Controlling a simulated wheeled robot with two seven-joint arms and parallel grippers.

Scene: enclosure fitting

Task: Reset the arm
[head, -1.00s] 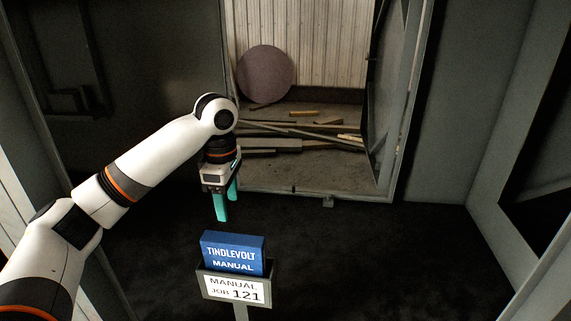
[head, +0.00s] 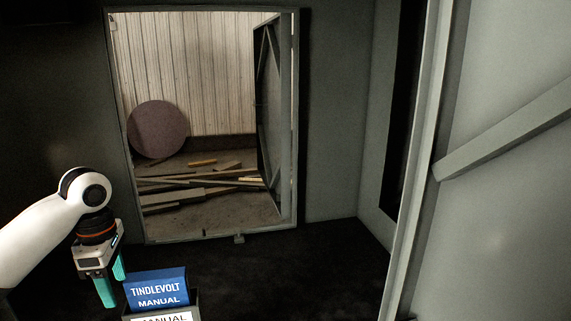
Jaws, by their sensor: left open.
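My left arm comes in from the left in the head view. My left gripper (head: 110,280) points down with its two teal fingers apart and nothing between them. It is just left of the blue Tindlevolt manual (head: 158,285), close to it in the picture; I cannot tell the exact gap. The manual stands upright in a grey holder (head: 192,305) with a white label, cut off by the bottom edge of the view. My right gripper is not in view.
An open doorway (head: 290,140) in the grey wall is ahead. Beyond it are a round disc (head: 158,130) and several loose planks (head: 185,196) on the floor. A grey frame post (head: 421,160) stands at the right. The dark floor (head: 300,275) between is clear.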

